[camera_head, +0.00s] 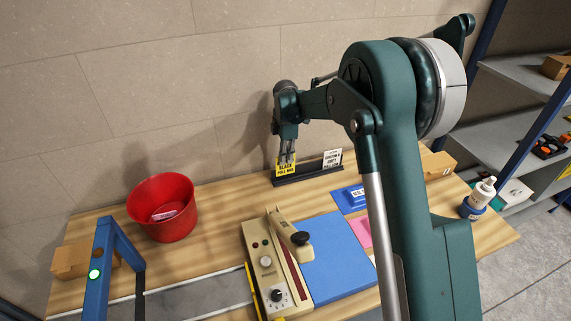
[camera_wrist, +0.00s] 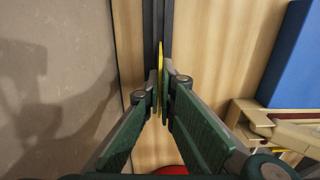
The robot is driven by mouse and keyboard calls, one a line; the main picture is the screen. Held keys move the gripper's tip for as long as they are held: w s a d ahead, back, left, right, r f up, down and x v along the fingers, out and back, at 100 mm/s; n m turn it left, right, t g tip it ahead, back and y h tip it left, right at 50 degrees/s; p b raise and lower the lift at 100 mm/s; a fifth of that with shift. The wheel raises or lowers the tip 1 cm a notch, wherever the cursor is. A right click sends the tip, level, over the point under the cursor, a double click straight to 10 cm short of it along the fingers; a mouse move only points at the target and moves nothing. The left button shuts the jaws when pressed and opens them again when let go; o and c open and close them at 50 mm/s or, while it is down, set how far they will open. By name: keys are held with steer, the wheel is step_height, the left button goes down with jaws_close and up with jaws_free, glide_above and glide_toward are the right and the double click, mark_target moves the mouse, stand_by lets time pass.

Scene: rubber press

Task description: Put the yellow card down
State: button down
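The yellow card (camera_head: 286,169) with black print stands upright at the left part of the dark card rack (camera_head: 310,177), near the wall. My gripper (camera_head: 287,155) points down from above and is shut on the card's upper part. In the wrist view the card (camera_wrist: 160,63) shows edge-on as a thin yellow strip between my fingertips (camera_wrist: 161,88), in line with the dark rack (camera_wrist: 158,22). The card's lower edge is at the rack; I cannot tell whether it sits in the slot.
A white card (camera_head: 332,158) stands at the rack's right end. A red bucket (camera_head: 162,222) stands to the left. The press (camera_head: 270,262) with its lever and a blue mat (camera_head: 338,260) are in front. A white bottle (camera_head: 481,193) stands far right.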

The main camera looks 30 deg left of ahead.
mark_target(285, 174)
steer(key=shift+f, duration=1.5)
steer(key=shift+f, duration=0.2)
steer(key=c, duration=2.7)
jaws_free()
steer(key=shift+r, duration=0.2)
step_height(285, 174, up, 12)
